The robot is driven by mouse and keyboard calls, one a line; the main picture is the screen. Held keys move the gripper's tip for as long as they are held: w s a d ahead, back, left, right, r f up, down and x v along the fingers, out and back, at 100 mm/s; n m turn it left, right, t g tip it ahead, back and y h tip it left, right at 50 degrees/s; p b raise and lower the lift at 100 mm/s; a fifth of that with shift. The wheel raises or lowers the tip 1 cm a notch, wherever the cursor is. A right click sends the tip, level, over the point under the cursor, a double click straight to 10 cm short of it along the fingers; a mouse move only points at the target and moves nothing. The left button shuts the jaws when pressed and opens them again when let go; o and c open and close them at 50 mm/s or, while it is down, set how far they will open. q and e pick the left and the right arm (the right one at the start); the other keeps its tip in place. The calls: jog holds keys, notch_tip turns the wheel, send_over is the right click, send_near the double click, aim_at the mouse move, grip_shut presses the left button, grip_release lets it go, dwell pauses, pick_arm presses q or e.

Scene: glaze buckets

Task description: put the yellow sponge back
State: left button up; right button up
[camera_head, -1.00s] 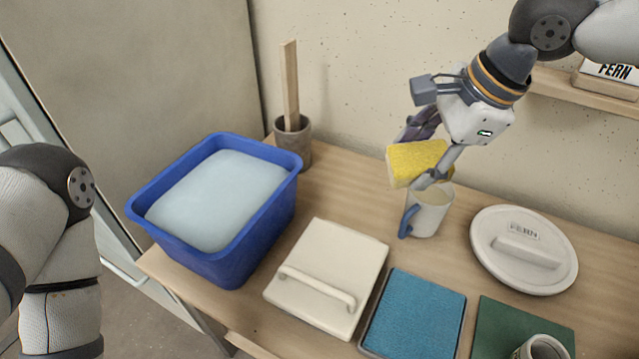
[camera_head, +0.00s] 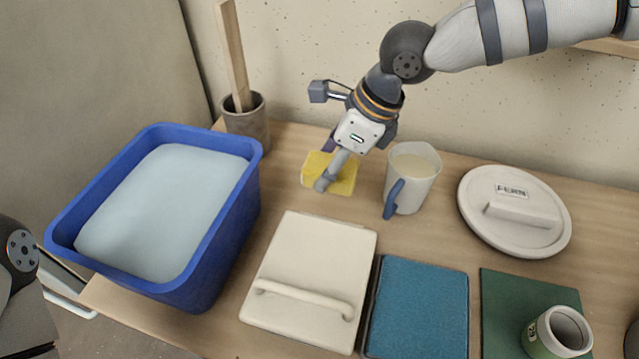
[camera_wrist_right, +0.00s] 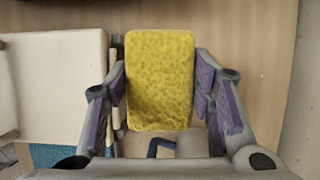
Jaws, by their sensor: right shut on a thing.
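The yellow sponge (camera_head: 345,176) is held between the fingers of my right gripper (camera_head: 329,170), between the blue tub and the white mug, behind the cream lid. It is low over the wooden table; I cannot tell whether it touches the wood. The right wrist view shows the sponge (camera_wrist_right: 160,82) flat-faced between both fingers of the gripper (camera_wrist_right: 161,85). Of my left arm, only a part shows at the left edge of the head view; its gripper is out of view.
The blue tub (camera_head: 225,222) holds a pale fill. The white mug (camera_head: 415,180) with a blue handle stands close right of the sponge. A grey pot (camera_head: 247,122), cream lid (camera_head: 310,255), blue pad (camera_head: 418,305), round FERN lid (camera_head: 480,205) and green mat (camera_head: 505,300) surround it.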

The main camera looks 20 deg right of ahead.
jog(key=w+f, duration=0.2)
jog(key=f, duration=0.1)
jog(key=w+f+b, duration=0.1)
jog(key=w+f, duration=0.1)
jog(key=shift+a+f, duration=0.1)
jog(key=shift+f, duration=0.15)
pick_arm(q)
jog(key=shift+s+f+g, duration=0.3)
jog(key=shift+s+f, duration=0.45)
jog(key=shift+f, duration=0.2)
pick_arm(e)
jog(key=shift+f, duration=1.4)
jog(key=shift+f, duration=0.15)
jog(key=o, duration=0.9)
jog(key=shift+o, duration=0.2)
